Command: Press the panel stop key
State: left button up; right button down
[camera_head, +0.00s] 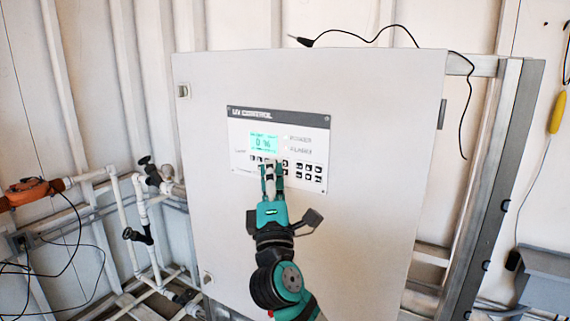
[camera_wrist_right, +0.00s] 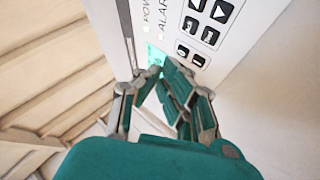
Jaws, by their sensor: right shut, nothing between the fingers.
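The control panel (camera_head: 310,130) is on the front of a light grey cabinet (camera_head: 380,90). It has a lit green display (camera_head: 264,143) and rows of small black keys (camera_head: 309,172). My right gripper (camera_head: 273,167) is shut and empty, its fingertips over the panel just below the display. The fingers hide some keys; whether they touch the panel I cannot tell. The key labels are too small to read in the head view. In the right wrist view, black keys (camera_wrist_right: 212,24) show beyond my gripper (camera_wrist_right: 170,75). My left gripper is not in view.
White pipes with valves (camera_head: 140,220) and an orange device (camera_head: 30,192) stand left of the cabinet. A black cable (camera_head: 360,38) runs over the cabinet top. A metal frame (camera_head: 500,170) and a yellow-handled item (camera_head: 556,112) are at the right. The cabinet front around the panel is clear.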

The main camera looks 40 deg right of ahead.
jog(key=shift+a, duration=0.15)
jog(key=shift+s+a, duration=0.35)
jog(key=shift+a, duration=0.4)
jog(key=shift+s+a, duration=0.3)
jog(key=shift+a, duration=0.45)
jog(key=shift+s+a, duration=0.35)
jog(key=shift+a, duration=0.4)
